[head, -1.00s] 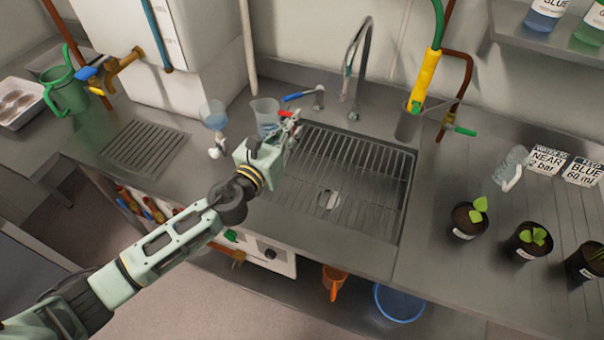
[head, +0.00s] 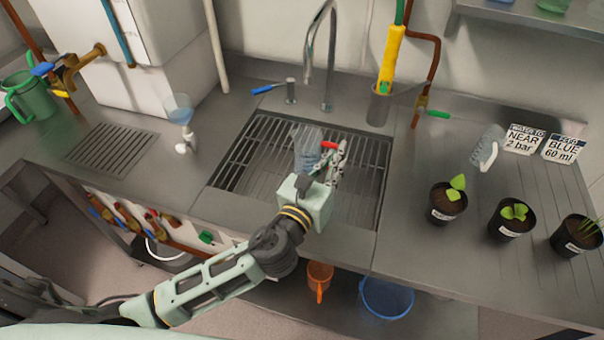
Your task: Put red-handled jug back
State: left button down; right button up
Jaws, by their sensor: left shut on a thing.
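The red-handled jug (head: 306,146) is a small clear vessel with a bluish tint, seen in the head view over the slatted grate of the sink (head: 240,152). Its red handle (head: 328,145) faces my left gripper (head: 334,158). That gripper is shut on the jug at the handle side; the fingers partly cover the handle. I cannot tell how high the jug is above the grate or how much liquid it holds. My right gripper is not in view.
A tap (head: 322,60) and blue lever (head: 262,89) stand behind the sink. At right are a white-handled clear jug (head: 487,147), potted seedlings (head: 447,203) and label cards (head: 523,139). A green can (head: 32,98) is far left.

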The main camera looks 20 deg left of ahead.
aim_at(296, 166)
pick_arm(q)
jog(key=w+a+f, duration=0.1)
jog(key=a, duration=0.1)
jog(key=a+f+b, duration=0.1)
jog(key=a+f, duration=0.1)
jog(key=a, duration=0.1)
jog(key=w+a+f, duration=0.1)
jog(key=a+f, duration=0.1)
jog(key=a, duration=0.1)
jog(key=shift+w, duration=0.35)
jog(key=shift+f+b, duration=1.15)
jog(key=shift+f, duration=0.85)
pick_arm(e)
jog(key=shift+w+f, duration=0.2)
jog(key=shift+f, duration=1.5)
pick_arm(q)
jog(key=shift+a, duration=0.1)
jog(key=shift+f, duration=0.25)
jog(key=c, duration=1.9)
grip_release()
jog(key=shift+o, duration=0.2)
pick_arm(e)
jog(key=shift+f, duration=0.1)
pick_arm(q)
jog(key=shift+r, duration=0.1)
